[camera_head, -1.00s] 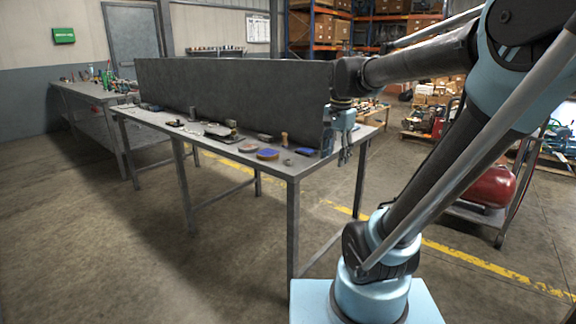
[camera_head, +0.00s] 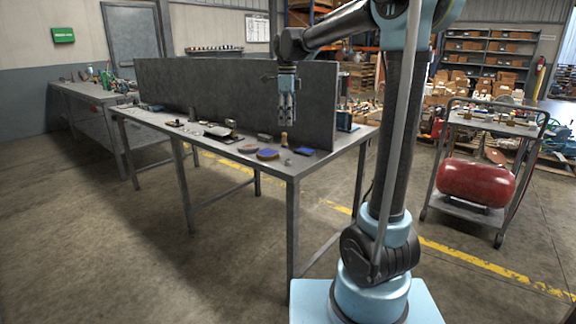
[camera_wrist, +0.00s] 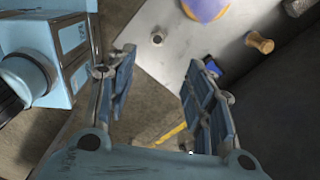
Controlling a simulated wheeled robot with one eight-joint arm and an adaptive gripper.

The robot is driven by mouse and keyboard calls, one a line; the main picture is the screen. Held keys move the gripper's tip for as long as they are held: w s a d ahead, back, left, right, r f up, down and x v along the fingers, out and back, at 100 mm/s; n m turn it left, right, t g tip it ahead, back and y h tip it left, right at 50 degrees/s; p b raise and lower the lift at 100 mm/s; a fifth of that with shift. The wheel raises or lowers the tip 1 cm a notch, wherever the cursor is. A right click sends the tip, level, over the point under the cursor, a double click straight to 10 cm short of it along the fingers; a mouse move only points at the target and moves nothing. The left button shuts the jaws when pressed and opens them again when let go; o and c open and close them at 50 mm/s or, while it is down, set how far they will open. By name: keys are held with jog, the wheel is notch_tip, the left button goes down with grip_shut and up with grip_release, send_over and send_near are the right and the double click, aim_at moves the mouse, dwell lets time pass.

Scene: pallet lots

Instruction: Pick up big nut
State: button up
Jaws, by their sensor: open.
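A small grey metal piece, which looks like the big nut (camera_head: 288,162), lies near the front right corner of the grey table (camera_head: 240,172). In the wrist view the nut (camera_wrist: 157,39) is round with a dark centre and lies just past the fingertips, between their lines. My gripper (camera_head: 287,121) hangs pointing down above the table's right part, clear of the surface. Its two blue fingers (camera_wrist: 162,65) are spread apart with nothing between them in the wrist view.
A tall grey panel (camera_head: 225,95) stands along the table behind the gripper. A blue-topped disc (camera_head: 267,154), a tan spool-like piece (camera_head: 284,140) and a flat blue item (camera_head: 305,151) lie near the nut. Several small items lie farther left.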

send_over(289, 160)
jog(key=f, duration=1)
jog(key=shift+a+f, duration=0.25)
jog(key=shift+f, duration=0.05)
jog(key=shift+s+d+f, duration=0.1)
jog(key=shift+d+f, duration=0.05)
jog(key=shift+f, duration=1.3)
jog(key=shift+s+d+f, duration=0.1)
jog(key=shift+d+f, duration=0.05)
jog(key=shift+f, duration=1.3)
grip_shut()
